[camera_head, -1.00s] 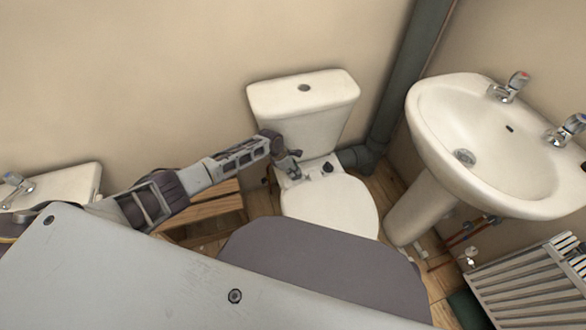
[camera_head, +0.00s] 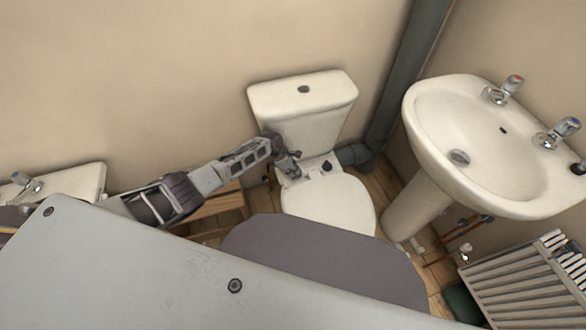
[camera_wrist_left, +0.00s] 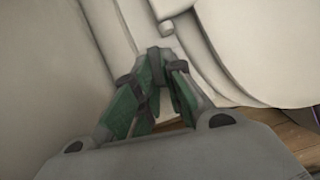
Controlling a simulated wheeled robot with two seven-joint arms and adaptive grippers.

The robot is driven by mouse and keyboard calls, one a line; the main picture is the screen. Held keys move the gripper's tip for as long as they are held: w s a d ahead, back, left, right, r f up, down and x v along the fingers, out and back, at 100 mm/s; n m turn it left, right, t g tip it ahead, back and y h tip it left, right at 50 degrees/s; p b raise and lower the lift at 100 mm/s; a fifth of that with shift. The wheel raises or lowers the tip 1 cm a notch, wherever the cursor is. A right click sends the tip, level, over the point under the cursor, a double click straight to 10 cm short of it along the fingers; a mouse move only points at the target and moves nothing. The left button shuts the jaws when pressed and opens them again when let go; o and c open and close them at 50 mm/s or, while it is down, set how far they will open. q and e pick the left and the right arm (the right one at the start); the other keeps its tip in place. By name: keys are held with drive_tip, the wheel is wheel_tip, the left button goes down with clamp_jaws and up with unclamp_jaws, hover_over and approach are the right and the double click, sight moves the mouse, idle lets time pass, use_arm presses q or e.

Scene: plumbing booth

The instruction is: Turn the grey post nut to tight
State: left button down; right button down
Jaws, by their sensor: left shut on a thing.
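My left gripper (camera_head: 292,167) reaches in from the left to the back of the toilet seat, at the left hinge post below the cistern. In the left wrist view its green-padded fingers (camera_wrist_left: 160,62) close together on a small dark grey piece, which looks like the grey post nut (camera_wrist_left: 159,52). The fingers hide most of it, and its tightness cannot be seen. A dark knob (camera_head: 327,166) stands on the right hinge post, apart from the gripper. My right gripper is not in view.
The white cistern (camera_head: 305,100) stands right behind the gripper, with the toilet lid (camera_head: 330,208) in front. A dark waste pipe (camera_head: 385,95) and a washbasin (camera_head: 490,140) are to the right. A wooden crate (camera_head: 215,205) is below my left arm.

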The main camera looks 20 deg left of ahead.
use_arm(q)
drive_tip(key=shift+s+f, duration=0.2)
drive_tip(key=shift+s, duration=0.05)
drive_tip(key=c, duration=1.3)
unclamp_jaws()
drive_tip(key=shift+f, duration=0.1)
drive_tip(key=shift+c, duration=0.2)
drive_tip(key=shift+r, duration=0.2)
drive_tip(key=shift+s+a+r, duration=0.1)
drive_tip(key=shift+a+r, duration=0.05)
drive_tip(key=shift+r, duration=0.15)
drive_tip(key=shift+s+a, duration=0.1)
drive_tip(key=shift+a, duration=0.15)
drive_tip(key=s+a, duration=0.5)
drive_tip(key=a, duration=0.5)
drive_tip(key=shift+a, duration=0.15)
drive_tip(key=shift+r, duration=0.1)
